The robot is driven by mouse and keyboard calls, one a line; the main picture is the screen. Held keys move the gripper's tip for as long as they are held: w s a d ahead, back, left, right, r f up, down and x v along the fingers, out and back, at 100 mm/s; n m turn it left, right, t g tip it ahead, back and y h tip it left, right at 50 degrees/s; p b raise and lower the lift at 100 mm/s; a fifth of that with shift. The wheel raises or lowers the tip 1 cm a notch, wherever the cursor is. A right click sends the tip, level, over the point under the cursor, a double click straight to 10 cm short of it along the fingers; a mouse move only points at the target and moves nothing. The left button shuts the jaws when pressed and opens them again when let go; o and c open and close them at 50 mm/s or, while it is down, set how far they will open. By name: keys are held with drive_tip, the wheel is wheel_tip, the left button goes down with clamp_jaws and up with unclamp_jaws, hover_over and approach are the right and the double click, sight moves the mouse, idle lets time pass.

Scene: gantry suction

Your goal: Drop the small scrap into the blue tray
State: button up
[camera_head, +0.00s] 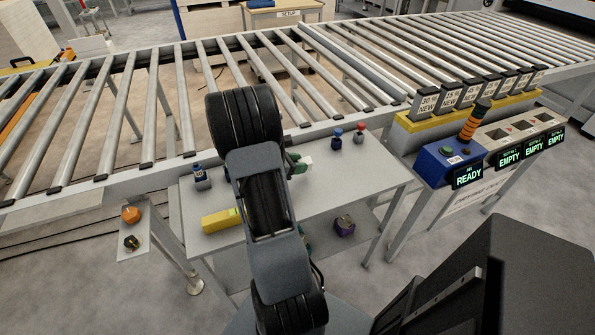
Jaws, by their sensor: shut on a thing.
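My arm reaches over the small grey table (355,185) from the front and hides much of its middle. My gripper (293,162) shows only in part, to the right of my arm's wrist and above the table. It is shut on a small green and white piece (303,163), partly hidden; I cannot tell for sure that this is the scrap. I cannot make out a blue tray; a blue box (436,165) with a green button stands at the right, with a sign reading READY.
A roller conveyor (150,110) runs behind. Signs reading EMPTY (509,157) are at right.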

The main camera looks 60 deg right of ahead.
sight(297, 178)
drive_tip(key=shift+w+d+f, duration=0.1)
drive_tip(key=shift+f, duration=0.8)
drive_tip(key=shift+w+d+f, duration=0.1)
drive_tip(key=shift+f, duration=0.8)
drive_tip(key=shift+f+b, duration=0.2)
drive_tip(key=shift+b, duration=0.1)
drive_tip(key=o, duration=0.9)
drive_tip(key=shift+r, duration=0.15)
